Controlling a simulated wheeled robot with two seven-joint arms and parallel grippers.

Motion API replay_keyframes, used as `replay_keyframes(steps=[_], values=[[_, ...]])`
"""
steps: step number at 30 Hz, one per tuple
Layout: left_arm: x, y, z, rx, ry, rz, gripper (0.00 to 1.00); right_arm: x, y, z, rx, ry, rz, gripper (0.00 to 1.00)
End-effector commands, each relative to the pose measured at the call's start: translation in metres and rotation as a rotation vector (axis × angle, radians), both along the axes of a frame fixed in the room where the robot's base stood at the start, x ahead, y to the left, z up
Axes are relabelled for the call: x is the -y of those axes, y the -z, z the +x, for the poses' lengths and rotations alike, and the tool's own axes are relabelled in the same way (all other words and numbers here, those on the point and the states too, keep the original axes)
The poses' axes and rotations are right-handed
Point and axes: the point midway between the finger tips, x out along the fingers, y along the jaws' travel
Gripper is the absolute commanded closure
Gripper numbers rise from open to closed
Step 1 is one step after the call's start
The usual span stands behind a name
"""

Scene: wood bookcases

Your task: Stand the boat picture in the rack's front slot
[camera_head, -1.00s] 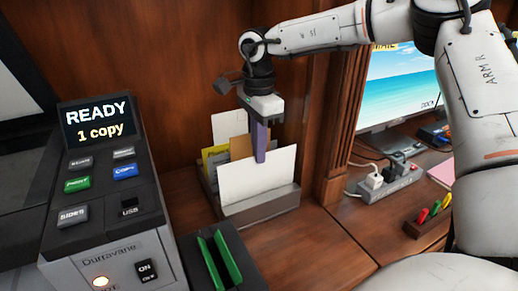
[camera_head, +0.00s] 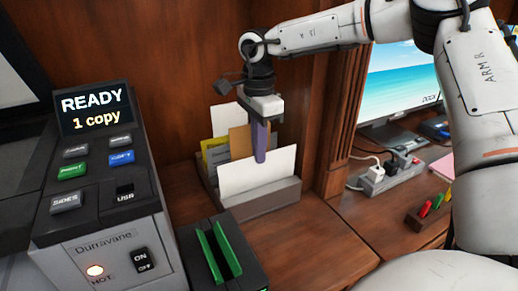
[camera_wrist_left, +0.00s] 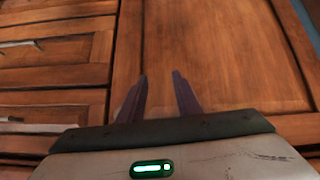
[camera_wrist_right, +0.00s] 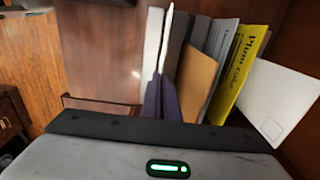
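A white card (camera_head: 245,173) stands nearly upright at the front of the grey rack (camera_head: 262,204). Its blank side faces the head camera, and no boat shows. Its lower part is hidden behind the rack's front wall. My right gripper (camera_head: 259,160) is shut on the card's upper edge from above. In the right wrist view the card (camera_wrist_right: 167,40) is a thin white sheet edge-on between the purple fingers (camera_wrist_right: 163,98). My left gripper (camera_wrist_left: 160,92) is open and empty, over wood panels, out of the head view.
Behind the card, the rack holds a brown envelope (camera_head: 240,140), a yellow booklet (camera_head: 214,153) and another white sheet (camera_head: 224,118). A copier (camera_head: 100,210) stands at left, and a dark stand with green plates (camera_head: 218,253) is in front. Wood desk is clear right of it.

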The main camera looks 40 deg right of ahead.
Motion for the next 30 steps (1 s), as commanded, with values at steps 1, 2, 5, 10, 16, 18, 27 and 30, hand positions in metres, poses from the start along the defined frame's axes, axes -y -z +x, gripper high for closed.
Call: replay_keyframes(steps=[1, 2, 5, 10, 16, 18, 27, 30], values=[[0.0, 0.002, 0.0, 0.0, 0.001, -0.001, 0.69, 0.0, 0.003, 0.0, 0.0, 0.0, 0.0, 1.0], [0.001, 0.002, 0.0, 0.0, 0.001, -0.001, 0.69, 0.0, 0.003, 0.0, 0.0, 0.0, 0.0, 1.0], [0.001, 0.003, 0.001, 0.002, 0.001, 0.0, 0.69, 0.0, 0.006, 0.0, 0.0, 0.0, 0.0, 1.0], [0.002, 0.002, 0.002, 0.006, 0.003, -0.002, 0.69, 0.0, 0.008, 0.0, 0.0, 0.0, 0.0, 0.92], [0.003, -0.001, 0.003, 0.011, 0.002, -0.004, 0.69, 0.0, 0.007, 0.0, 0.0, 0.0, 0.0, 0.77], [0.003, -0.001, 0.003, 0.011, 0.003, -0.005, 0.69, 0.0, 0.007, 0.0, 0.0, 0.0, 0.0, 0.77], [0.003, 0.0, 0.003, 0.009, 0.003, -0.004, 0.69, 0.0, -0.014, 0.001, 0.004, 0.0, -0.002, 0.77], [0.003, 0.0, 0.002, 0.006, 0.002, -0.004, 0.69, 0.0, -0.034, 0.001, 0.004, 0.001, -0.002, 0.77]])
